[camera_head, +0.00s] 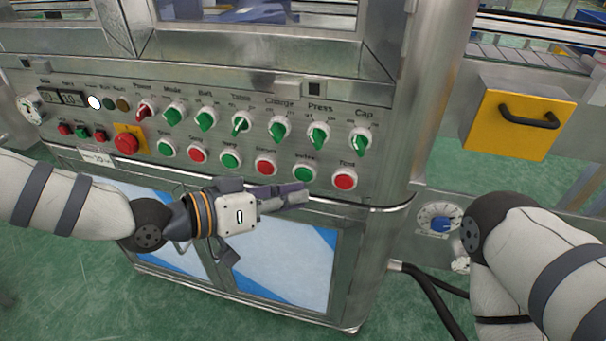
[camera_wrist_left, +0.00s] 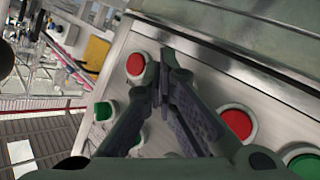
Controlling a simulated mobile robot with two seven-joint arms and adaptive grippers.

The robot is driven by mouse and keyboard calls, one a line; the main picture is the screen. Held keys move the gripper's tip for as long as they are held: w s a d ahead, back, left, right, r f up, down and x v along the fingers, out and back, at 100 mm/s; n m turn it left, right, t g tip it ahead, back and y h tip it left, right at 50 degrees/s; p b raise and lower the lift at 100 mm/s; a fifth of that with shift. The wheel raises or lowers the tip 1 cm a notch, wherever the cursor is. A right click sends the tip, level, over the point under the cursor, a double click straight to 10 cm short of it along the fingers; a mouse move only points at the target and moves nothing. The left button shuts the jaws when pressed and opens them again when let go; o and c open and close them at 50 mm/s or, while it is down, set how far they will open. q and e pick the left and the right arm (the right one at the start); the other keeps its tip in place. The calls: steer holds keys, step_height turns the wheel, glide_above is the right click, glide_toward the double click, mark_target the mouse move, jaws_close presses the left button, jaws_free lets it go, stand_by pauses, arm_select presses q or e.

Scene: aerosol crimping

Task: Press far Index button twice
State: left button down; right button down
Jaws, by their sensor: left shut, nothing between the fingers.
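The green Index button (camera_head: 304,172) is in the lower row of the machine's steel control panel, between two red buttons. My left gripper (camera_head: 302,194) is shut and empty, its fingertips just below the Index button in the head view. In the left wrist view my shut fingers (camera_wrist_left: 160,92) point toward the panel between the two red buttons, and they hide the Index button there. I cannot tell whether the fingertips touch the panel. My right gripper is out of view; only part of the right arm shows.
The red Test button (camera_head: 344,180) is to the right and another red button (camera_head: 265,165) to the left. The Press knob (camera_head: 320,135) and Cap knob (camera_head: 359,141) are above. A red emergency stop (camera_head: 127,144) is at the left. A yellow panel (camera_head: 518,124) with a black handle stands at right.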

arm_select(q)
steer(key=shift+w, duration=0.1)
steer(key=shift+w+d, duration=0.15)
steer(key=shift+w, duration=0.2)
